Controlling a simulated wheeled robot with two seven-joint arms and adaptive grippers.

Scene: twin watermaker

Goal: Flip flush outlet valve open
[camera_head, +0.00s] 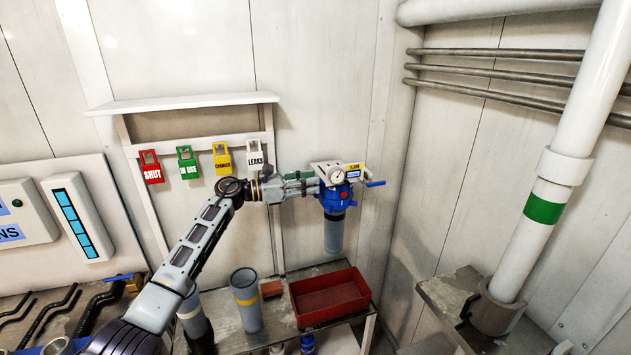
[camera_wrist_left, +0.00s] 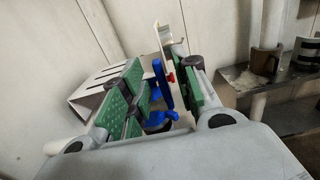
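A filter unit with a blue head (camera_head: 338,197) and a grey bowl (camera_head: 334,236) hangs on the back wall. It has a pressure gauge (camera_head: 337,177), a red button and a yellow-and-blue label. A blue lever (camera_head: 376,184) sticks out level from its right side. My left gripper (camera_head: 308,187) is at the left side of the unit. In the left wrist view its green-padded fingers (camera_wrist_left: 162,92) stand apart, with blue parts (camera_wrist_left: 160,84) of the unit showing between them. I cannot tell whether a pad touches them. My right gripper is not in view.
A red tray (camera_head: 330,297) and grey cylinders (camera_head: 246,300) stand on the bench below. Hanging tags (camera_head: 188,163) are on the wall rack to the left. Another blue-handled brass valve (camera_head: 132,284) is at lower left. A white pipe (camera_head: 560,170) rises at right.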

